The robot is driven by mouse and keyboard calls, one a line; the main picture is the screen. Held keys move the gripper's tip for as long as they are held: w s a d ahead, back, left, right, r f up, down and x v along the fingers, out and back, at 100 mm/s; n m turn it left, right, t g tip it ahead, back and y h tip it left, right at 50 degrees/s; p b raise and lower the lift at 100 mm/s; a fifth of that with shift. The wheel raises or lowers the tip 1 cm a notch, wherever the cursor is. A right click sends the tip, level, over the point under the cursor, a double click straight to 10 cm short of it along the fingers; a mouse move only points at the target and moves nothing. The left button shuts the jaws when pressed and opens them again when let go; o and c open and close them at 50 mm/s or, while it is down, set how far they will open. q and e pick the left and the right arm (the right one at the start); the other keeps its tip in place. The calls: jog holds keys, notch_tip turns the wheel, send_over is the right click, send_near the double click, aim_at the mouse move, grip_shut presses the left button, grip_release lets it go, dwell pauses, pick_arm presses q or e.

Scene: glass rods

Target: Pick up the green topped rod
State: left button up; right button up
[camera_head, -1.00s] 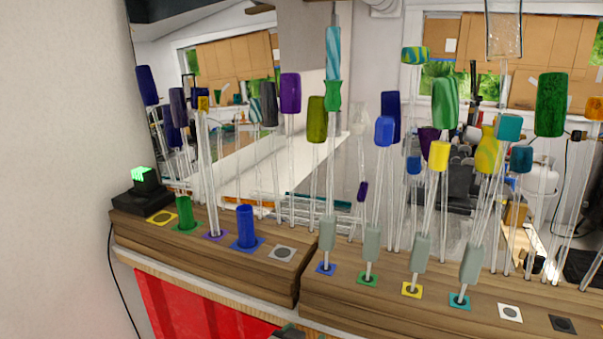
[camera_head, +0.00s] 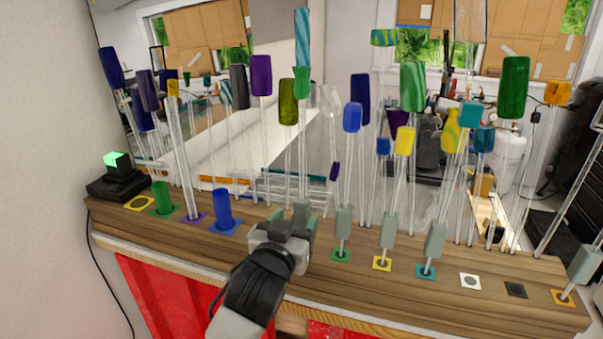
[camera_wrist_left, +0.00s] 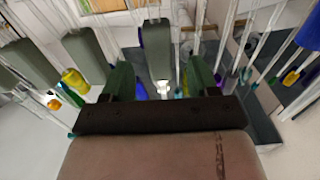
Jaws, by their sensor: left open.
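A glass rod stands upright in the wooden rack, with a green flared piece (camera_head: 302,82) below a light-blue twisted top (camera_head: 302,36). Its grey grip block (camera_head: 302,212) is low on the rod. My left gripper (camera_head: 287,225) is open at this block, and its base hides the rod's foot. In the left wrist view the grey block (camera_wrist_left: 157,48) stands between and just beyond the two open green fingers (camera_wrist_left: 160,80), with gaps on both sides. Other green tops also show: a twisted one (camera_head: 412,87) and a dark green one (camera_head: 515,87). My right gripper is not in view.
The wooden rack (camera_head: 450,289) holds several more rods with grey blocks close to the right of my gripper. Short blue (camera_head: 224,207) and green (camera_head: 161,197) cylinders stand at left, near a black box (camera_head: 117,181). More coloured rods crowd behind.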

aim_at(299, 215)
pick_arm(q)
jog(key=p+x, duration=0.1)
jog(key=x, duration=0.2)
jog(key=shift+w+d+r, duration=0.1)
jog(key=shift+w, duration=0.15)
jog(key=shift+w+d+p, duration=0.1)
jog(key=shift+w+p, duration=0.2)
jog(key=shift+w, duration=0.1)
jog(key=shift+s, duration=0.1)
